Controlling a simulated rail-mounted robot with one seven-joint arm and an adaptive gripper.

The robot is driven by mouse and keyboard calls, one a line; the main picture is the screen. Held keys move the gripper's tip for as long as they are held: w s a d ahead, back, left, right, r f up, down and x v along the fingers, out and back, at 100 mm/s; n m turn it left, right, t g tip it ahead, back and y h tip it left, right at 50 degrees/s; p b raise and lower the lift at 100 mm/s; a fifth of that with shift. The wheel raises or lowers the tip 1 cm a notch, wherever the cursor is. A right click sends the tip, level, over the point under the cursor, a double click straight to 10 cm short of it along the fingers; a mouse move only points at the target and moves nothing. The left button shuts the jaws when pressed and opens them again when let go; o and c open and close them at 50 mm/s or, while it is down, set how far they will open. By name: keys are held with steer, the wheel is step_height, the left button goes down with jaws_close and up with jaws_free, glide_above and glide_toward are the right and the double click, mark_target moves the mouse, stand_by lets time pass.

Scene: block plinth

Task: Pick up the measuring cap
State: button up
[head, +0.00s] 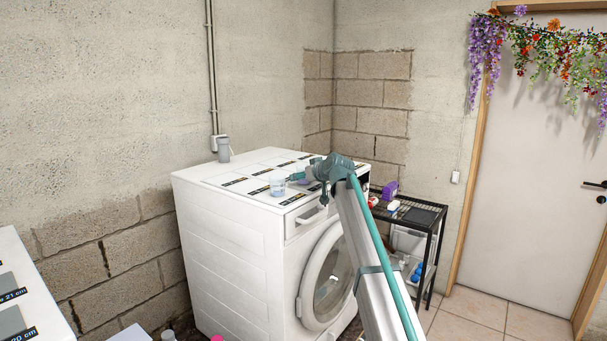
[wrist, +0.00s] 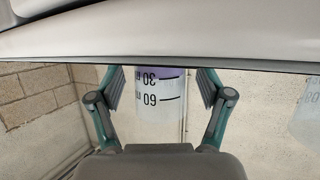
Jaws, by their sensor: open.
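The measuring cap (wrist: 158,108) shows upside down in the wrist view, clear with 30 and 60 marks and a purple band at the picture's top. It lies between the two fingers of my gripper (wrist: 160,98), which are open, with gaps showing on both sides. In the head view my gripper (head: 299,177) is low over the washing machine top (head: 235,178), pointing left. A small lavender patch shows just under the fingers, mostly hidden. A clear cup with blue marks (head: 277,188) stands to the left of my gripper.
A similar clear cup (wrist: 307,120) is cut off at the wrist view's right edge. Flat labels lie across the top. A black shelf (head: 412,215) with bottles stands to the right.

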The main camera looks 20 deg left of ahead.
steer(key=shift+w+a+f, duration=0.15)
steer(key=shift+w+a, duration=0.1)
steer(key=c, duration=1.3)
steer(key=shift+o, duration=0.2)
steer(key=shift+r+b, duration=0.35)
steer(key=shift+r, duration=1.1)
steer(key=s+d+r+b, duration=0.4)
steer(key=s+d+r, duration=0.5)
steer(key=s+r, duration=0.1)
steer(key=shift+d, duration=0.35)
